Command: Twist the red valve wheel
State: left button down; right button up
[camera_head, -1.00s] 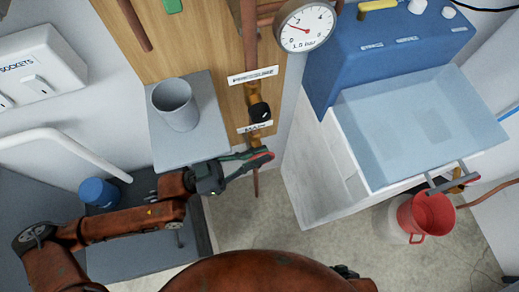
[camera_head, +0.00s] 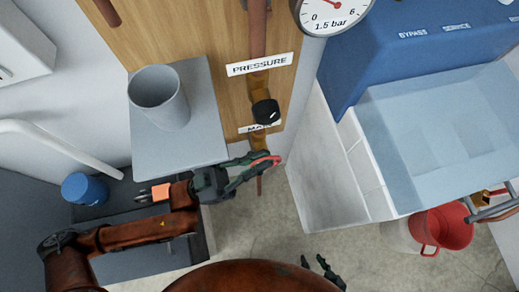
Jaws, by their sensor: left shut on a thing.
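The red valve wheel (camera_head: 267,161) is on the brass valve at the lower part of the vertical pipe, under the partly hidden "MAIN" label. Only a red piece of the wheel shows, between and beside my gripper's fingers. My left gripper (camera_head: 262,160) reaches in from the left and is shut on the wheel. My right gripper (camera_head: 324,270) is low in the middle, beside my body, apart from the valve, with its fingertips spread and nothing between them.
A black knob (camera_head: 266,111) sits on the pipe above, below the "PRESSURE" label (camera_head: 260,64) and the gauge (camera_head: 332,12). A grey cup (camera_head: 160,97) stands on a grey shelf (camera_head: 180,152) left of the valve. A sink (camera_head: 440,130) and red bucket (camera_head: 441,230) are at right.

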dwell(0.3)
pick_arm(q)
jog(key=c, duration=2)
grip_release()
jog(key=shift+c, duration=0.2)
jog(key=shift+a+f, duration=0.2)
jog(key=shift+f, duration=0.05)
jog(key=s+a, duration=0.4)
jog(key=a, duration=0.8)
jog(key=shift+f, duration=0.15)
